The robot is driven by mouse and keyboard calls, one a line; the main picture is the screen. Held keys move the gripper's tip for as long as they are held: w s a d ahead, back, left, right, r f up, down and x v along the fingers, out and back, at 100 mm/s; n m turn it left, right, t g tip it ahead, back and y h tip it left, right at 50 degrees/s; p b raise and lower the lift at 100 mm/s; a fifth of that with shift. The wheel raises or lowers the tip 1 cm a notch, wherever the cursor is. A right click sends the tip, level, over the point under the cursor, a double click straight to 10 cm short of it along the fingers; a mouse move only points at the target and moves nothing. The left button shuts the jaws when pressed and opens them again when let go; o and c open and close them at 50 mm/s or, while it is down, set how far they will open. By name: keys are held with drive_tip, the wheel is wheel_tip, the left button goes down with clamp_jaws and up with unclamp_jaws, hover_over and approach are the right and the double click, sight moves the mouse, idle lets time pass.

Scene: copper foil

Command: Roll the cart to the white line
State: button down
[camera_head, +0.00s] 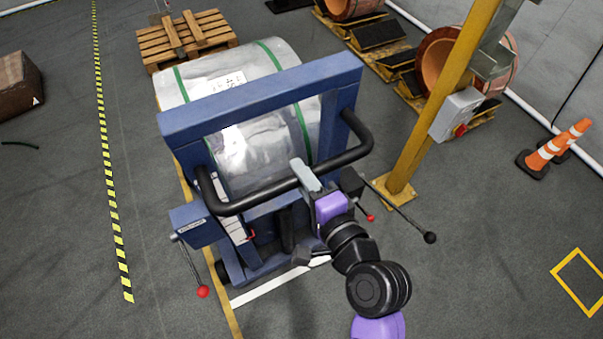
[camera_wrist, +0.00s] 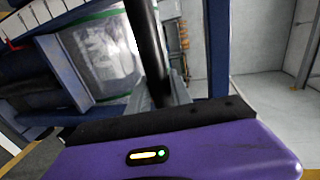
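The blue cart (camera_head: 262,100) carries a large silver foil roll (camera_head: 262,160) wrapped with green straps. A black handle bar (camera_head: 343,158) curves across its near side. My gripper (camera_head: 306,178) is at the middle of this bar. In the wrist view the handle (camera_wrist: 147,45) runs between the grey fingers (camera_wrist: 165,92), which appear closed on it. A white line (camera_head: 270,288) lies on the floor at the cart's near end, partly hidden by the cart and my arm.
A yellow post (camera_head: 440,100) with a grey box (camera_head: 456,113) stands close right of the cart. A wooden pallet (camera_head: 187,38) lies behind. Floor is open left and near right.

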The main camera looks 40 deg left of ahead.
drive_tip(key=shift+s+d+f, duration=0.1)
drive_tip(key=shift+s+d, duration=0.15)
drive_tip(key=shift+d, duration=0.45)
drive_tip(key=shift+s+d+f, duration=0.1)
drive_tip(key=shift+s+d, duration=0.15)
drive_tip(key=shift+d, duration=0.5)
drive_tip(key=shift+s+d, duration=0.25)
drive_tip(key=shift+d, duration=0.45)
drive_tip(key=c, duration=1.2)
unclamp_jaws()
drive_tip(key=shift+w+a+f, duration=0.1)
drive_tip(key=shift+w+a, duration=0.05)
drive_tip(key=shift+o, duration=0.2)
drive_tip(key=shift+r, duration=0.2)
drive_tip(key=b+v, duration=0.1)
drive_tip(key=v, duration=0.6)
drive_tip(key=shift+s+d, duration=0.25)
drive_tip(key=shift+d, duration=0.05)
drive_tip(key=shift+r, duration=0.1)
